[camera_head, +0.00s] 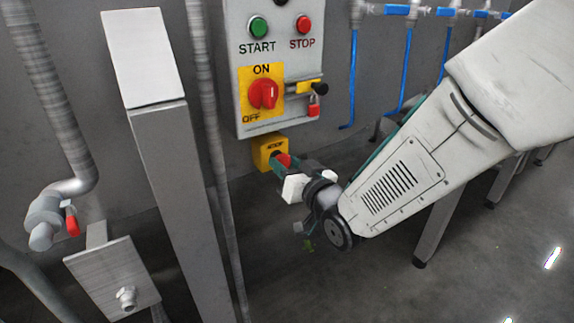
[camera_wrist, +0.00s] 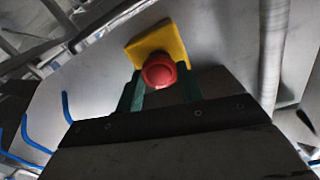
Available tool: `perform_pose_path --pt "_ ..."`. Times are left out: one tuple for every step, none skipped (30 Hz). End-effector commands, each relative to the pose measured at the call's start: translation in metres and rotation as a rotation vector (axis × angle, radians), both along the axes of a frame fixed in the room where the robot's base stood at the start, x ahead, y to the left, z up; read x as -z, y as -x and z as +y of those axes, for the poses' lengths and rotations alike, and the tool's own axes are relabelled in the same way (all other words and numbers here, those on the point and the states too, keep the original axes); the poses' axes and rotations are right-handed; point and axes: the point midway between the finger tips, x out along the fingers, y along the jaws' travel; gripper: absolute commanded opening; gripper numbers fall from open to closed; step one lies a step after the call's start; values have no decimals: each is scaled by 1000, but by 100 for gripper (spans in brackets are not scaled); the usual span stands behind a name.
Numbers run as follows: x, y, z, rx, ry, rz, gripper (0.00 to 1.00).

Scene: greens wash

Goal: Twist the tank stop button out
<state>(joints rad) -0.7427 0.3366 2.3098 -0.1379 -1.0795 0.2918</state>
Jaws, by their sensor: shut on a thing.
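The tank stop button is a red round knob (camera_wrist: 159,71) on a yellow box below the control panel. In the wrist view its yellow housing (camera_wrist: 152,44) shows behind the knob. In the head view the yellow box (camera_head: 264,150) is in sight, while the knob is mostly covered by my gripper (camera_head: 284,161). In the wrist view my gripper (camera_wrist: 160,90) has one green finger on each side of the red knob and is shut on it.
The control panel (camera_head: 233,58) above has a green START button (camera_head: 258,28), a red STOP button (camera_head: 303,25) and a red ON/OFF switch (camera_head: 263,94). A padlock (camera_head: 313,107) hangs at its right. A grey post (camera_head: 166,170) stands left. Blue pipes (camera_head: 353,75) run along the wall at right.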

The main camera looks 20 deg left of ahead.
Motion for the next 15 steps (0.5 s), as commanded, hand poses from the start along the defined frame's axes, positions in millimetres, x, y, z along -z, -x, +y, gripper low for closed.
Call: perform_pose_path --pt "0 0 0 0 -23 27 15" --pt "0 0 0 0 -36 42 15" --pt "0 0 0 0 -53 62 15" --pt "0 0 0 0 -67 78 15" --pt "0 0 0 0 -78 91 15" --pt "0 0 -1 0 -93 109 15" --pt "0 -1 -1 0 -104 122 15" --pt "0 -1 -1 0 -113 132 15" --pt "0 -1 -1 0 -125 147 15" --pt "0 -1 -1 0 -133 156 15" --pt "0 -1 -1 0 -141 165 15" --pt "0 -1 -1 0 -149 175 15" --pt "0 -1 -1 0 -155 181 15" --pt "0 -1 -1 0 -160 188 15" --pt "0 -1 -1 0 -166 194 15"
